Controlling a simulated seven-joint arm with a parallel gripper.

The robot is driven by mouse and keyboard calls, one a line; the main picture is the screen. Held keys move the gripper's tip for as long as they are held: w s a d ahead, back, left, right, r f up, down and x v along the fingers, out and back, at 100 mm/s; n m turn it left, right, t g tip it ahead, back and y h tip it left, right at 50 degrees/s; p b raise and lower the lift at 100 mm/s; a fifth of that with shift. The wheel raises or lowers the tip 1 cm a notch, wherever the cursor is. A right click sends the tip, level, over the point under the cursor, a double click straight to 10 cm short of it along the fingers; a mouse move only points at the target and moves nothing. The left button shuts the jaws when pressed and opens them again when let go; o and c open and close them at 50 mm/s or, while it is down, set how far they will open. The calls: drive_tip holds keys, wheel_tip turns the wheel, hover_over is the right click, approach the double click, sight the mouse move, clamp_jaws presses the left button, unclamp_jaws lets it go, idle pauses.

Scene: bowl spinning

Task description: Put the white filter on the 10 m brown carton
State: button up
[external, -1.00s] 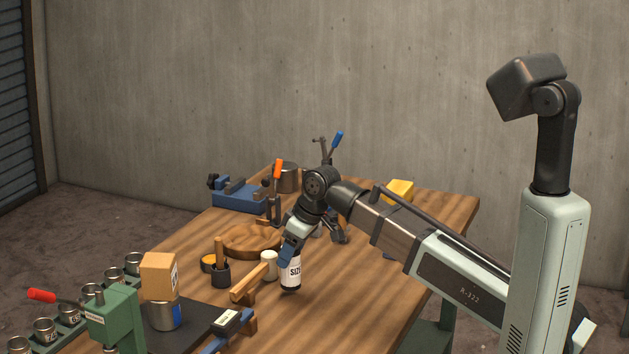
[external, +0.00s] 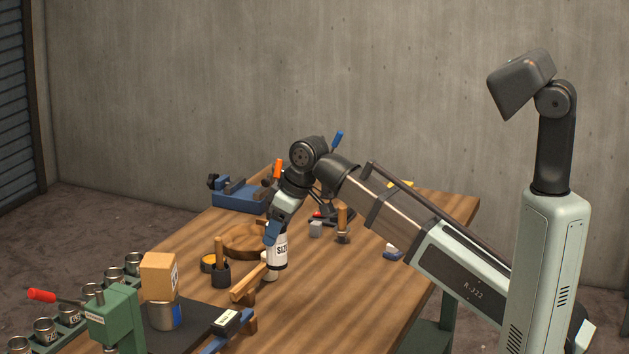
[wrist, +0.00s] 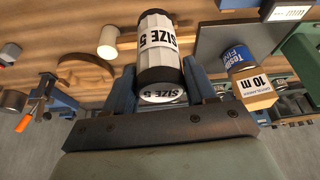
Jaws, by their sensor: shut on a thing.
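The white filter (external: 278,250), a white cylinder with black ends and a "SIZE 5" label, is held in my gripper (external: 273,234). In the wrist view the filter (wrist: 158,52) sits between the two blue fingers of my gripper (wrist: 158,80), which is shut on it. It is roughly upright and appears raised off the table. The brown 10 m carton (external: 158,275) rests on top of a silver and blue can to the left of my gripper. In the wrist view the carton (wrist: 255,90) is on the right, with its "10 m" label showing.
The can (external: 165,314) under the carton stands on a black mat (external: 200,325). A small white cylinder (external: 267,272) is partly hidden behind the filter. The right table surface is mostly clear.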

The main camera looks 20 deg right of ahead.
drive_tip(key=s+a+r+n, duration=0.1)
drive_tip(key=s+a+r, duration=0.1)
drive_tip(key=a+r, duration=0.35)
drive_tip(key=s+a+r+n, duration=0.1)
drive_tip(key=s+a+r, duration=0.1)
drive_tip(key=a, duration=0.7)
drive_tip(key=s+a+r+n, duration=0.1)
drive_tip(key=s+a+r, duration=0.1)
drive_tip(key=a+r, duration=0.35)
drive_tip(key=shift+w+a+r+m, duration=0.7)
drive_tip(key=shift+w+a+r, duration=1.2)
drive_tip(key=shift+a, duration=2.1)
drive_tip(key=shift+y, duration=0.3)
drive_tip(key=shift+s+f, duration=0.15)
drive_tip(key=shift+f, duration=2.05)
drive_tip(key=shift+s+f, duration=0.15)
drive_tip(key=shift+f, duration=2)
drive_tip(key=o, duration=1.1)
drive_tip(key=shift+f, duration=0.15)
